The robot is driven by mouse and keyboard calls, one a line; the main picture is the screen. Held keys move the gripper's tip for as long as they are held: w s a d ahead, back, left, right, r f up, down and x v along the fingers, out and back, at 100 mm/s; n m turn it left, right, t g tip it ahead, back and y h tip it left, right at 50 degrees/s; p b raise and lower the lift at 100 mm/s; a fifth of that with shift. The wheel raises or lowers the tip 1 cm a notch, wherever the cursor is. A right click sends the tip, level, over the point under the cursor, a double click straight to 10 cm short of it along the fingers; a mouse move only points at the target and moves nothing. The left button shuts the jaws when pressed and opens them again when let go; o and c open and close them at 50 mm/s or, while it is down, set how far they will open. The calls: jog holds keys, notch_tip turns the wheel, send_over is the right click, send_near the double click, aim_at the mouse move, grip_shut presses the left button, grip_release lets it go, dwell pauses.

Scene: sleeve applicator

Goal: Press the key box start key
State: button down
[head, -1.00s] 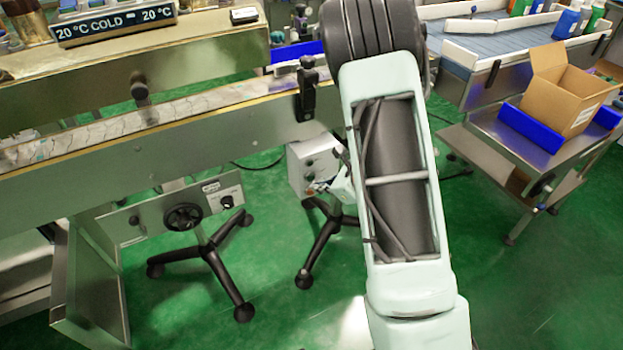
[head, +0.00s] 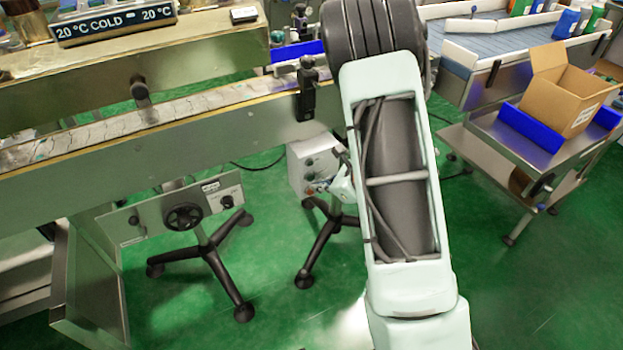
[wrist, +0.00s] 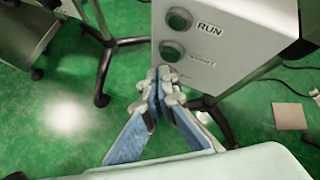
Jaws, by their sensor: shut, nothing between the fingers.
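In the wrist view the key box (wrist: 230,35) fills the upper middle. Its face has a dark round upper key (wrist: 179,18) beside the label RUN and a dark round lower key (wrist: 173,51) beside a blurred label that I cannot read surely. My gripper (wrist: 161,76) is shut and empty, its tips just below the lower key. Contact with the face cannot be told. The fingers hide the lower part of the face. In the head view my arm partly hides the gripper.
The conveyor (head: 150,135) runs across the left, with a control panel (head: 175,213) below it. Black wheeled stand legs (head: 325,235) stand under the key box. A cardboard box (head: 560,95) sits on a side table at right. Green floor is open in front.

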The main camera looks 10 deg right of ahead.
jog(key=shift+w+a, duration=0.1)
jog(key=shift+w, duration=0.25)
jog(key=shift+w+a+b, duration=0.15)
jog(key=shift+w+b, duration=0.15)
jog(key=shift+w, duration=0.1)
dwell(0.8)
jog(key=shift+s+d+b, duration=0.25)
jog(key=shift+s+b, duration=0.15)
jog(key=shift+s, duration=0.5)
jog(key=shift+s+d+b, duration=0.25)
jog(key=shift+s+b, duration=0.05)
jog(key=shift+s, duration=0.45)
jog(key=shift+s+d+b, duration=0.25)
jog(key=shift+s+d, duration=0.05)
jog(key=shift+s, duration=0.5)
jog(key=shift+s+d+b, duration=0.25)
jog(key=shift+s+b, duration=0.05)
jog(key=shift+s, duration=0.45)
